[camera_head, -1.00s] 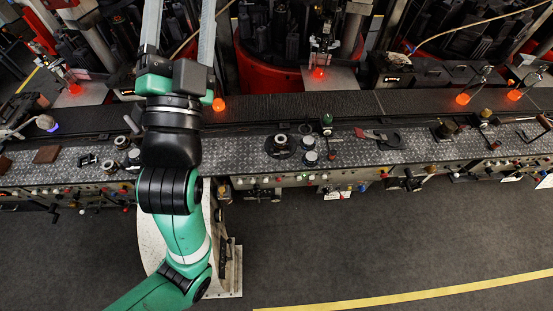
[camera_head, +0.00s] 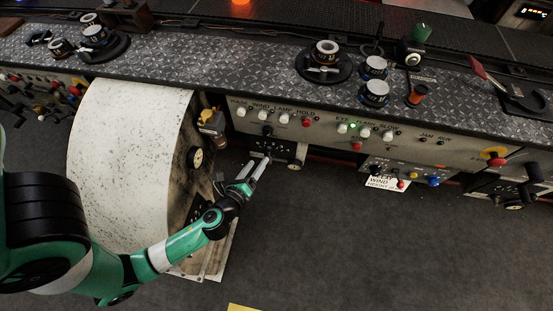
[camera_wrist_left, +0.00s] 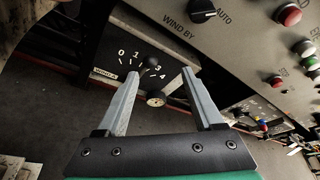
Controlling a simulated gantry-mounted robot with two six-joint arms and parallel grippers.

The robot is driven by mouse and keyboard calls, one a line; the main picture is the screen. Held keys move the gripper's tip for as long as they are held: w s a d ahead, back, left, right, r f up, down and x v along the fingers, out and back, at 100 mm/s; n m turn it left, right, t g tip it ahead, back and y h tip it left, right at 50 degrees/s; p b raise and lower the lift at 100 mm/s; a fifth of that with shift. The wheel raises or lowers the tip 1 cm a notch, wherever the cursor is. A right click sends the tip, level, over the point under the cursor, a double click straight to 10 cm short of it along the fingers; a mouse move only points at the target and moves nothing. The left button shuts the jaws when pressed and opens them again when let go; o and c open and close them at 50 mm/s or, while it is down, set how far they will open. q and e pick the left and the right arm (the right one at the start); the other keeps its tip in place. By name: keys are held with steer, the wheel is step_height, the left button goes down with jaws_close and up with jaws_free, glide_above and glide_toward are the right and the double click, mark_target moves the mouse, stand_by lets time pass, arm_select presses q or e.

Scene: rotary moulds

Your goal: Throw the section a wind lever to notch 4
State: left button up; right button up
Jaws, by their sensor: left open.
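The wind lever's black ball knob (camera_wrist_left: 150,62) stands over the dial of a dark box labelled WIND A (camera_wrist_left: 104,73) in the left wrist view. In the head view the box (camera_head: 280,148) hangs under the panel. My left gripper (camera_wrist_left: 162,71) is open, with its two fingers apart on either side of the knob in the picture. I see no contact. In the head view my left gripper (camera_head: 260,159) is just below the box.
The control panel (camera_head: 330,124) above the box carries several knobs and buttons. A WIND BY knob (camera_wrist_left: 203,12) sits close by in the left wrist view. A pale drum (camera_head: 125,150) stands left of the gripper. The dark floor (camera_head: 330,240) is clear.

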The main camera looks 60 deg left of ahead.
mark_target(267, 151)
arm_select(q)
steer(key=b+x, duration=0.1)
steer(key=x, duration=0.3)
steer(key=f+b+x, duration=0.1)
steer(key=x, duration=0.3)
steer(key=s+f+x, duration=0.1)
steer(key=x, duration=0.3)
steer(key=shift+f+b, duration=0.25)
steer(key=shift+b, duration=0.15)
arm_select(e)
step_height(267, 151, down, 4)
steer(key=shift+f, duration=0.2)
arm_select(q)
steer(key=shift+d, duration=0.1)
arm_select(e)
steer(key=shift+d, duration=0.1)
arm_select(q)
jaws_close()
arm_select(e)
steer(key=shift+s, duration=0.1)
